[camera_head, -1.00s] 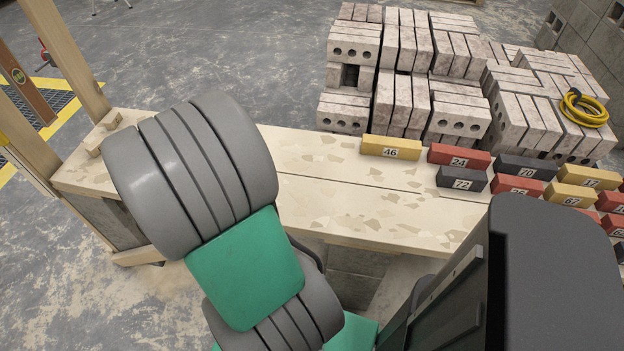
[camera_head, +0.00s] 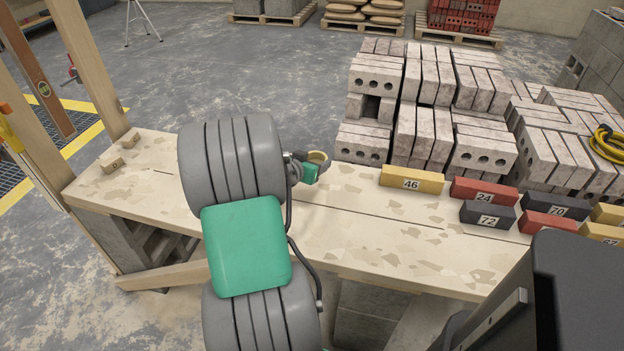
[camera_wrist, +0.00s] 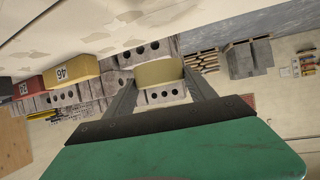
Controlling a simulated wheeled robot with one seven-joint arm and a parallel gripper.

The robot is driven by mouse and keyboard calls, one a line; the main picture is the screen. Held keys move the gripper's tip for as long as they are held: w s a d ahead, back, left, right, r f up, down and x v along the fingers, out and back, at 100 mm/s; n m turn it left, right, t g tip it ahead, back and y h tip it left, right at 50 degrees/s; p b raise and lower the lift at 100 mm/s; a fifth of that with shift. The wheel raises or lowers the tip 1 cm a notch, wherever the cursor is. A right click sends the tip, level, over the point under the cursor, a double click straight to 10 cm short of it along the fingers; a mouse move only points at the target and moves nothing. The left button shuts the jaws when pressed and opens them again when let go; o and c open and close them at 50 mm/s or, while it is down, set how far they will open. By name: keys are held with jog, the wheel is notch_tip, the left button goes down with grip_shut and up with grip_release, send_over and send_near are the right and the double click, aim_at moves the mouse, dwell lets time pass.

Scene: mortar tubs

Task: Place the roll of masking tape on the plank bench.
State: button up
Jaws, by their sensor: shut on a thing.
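The roll of masking tape (camera_head: 318,158) is a small tan ring at the tip of my gripper (camera_head: 312,163). In the wrist view the tape roll (camera_wrist: 159,73) sits between the two dark fingers of my gripper (camera_wrist: 160,88), which is shut on it. The plank bench (camera_head: 360,240) is a pale, stained wooden top running across the head view. My gripper and the tape show over the bench's far edge, in front of the grey floor. The height above the bench is hard to tell. My arm hides part of the bench top.
Numbered blocks, such as yellow block 46 (camera_head: 411,180) and red block 24 (camera_head: 483,190), stand on the bench's right part. Grey brick stacks (camera_head: 430,110) stand behind the bench. Two small wood pieces (camera_head: 112,160) lie at its left end. The middle of the bench looks clear.

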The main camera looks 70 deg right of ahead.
jog(key=w+f, duration=0.1)
jog(key=f, duration=0.1)
jog(key=w+d+f, duration=0.1)
jog(key=w+f, duration=0.1)
jog(key=f, duration=0.1)
jog(key=shift+w+d+f+b, duration=0.35)
jog(key=shift+d+b, duration=0.05)
jog(key=shift+f, duration=1.4)
jog(key=shift+f+b, duration=0.2)
jog(key=shift+b, duration=0.2)
jog(key=o, duration=1.4)
jog(key=shift+r, duration=0.1)
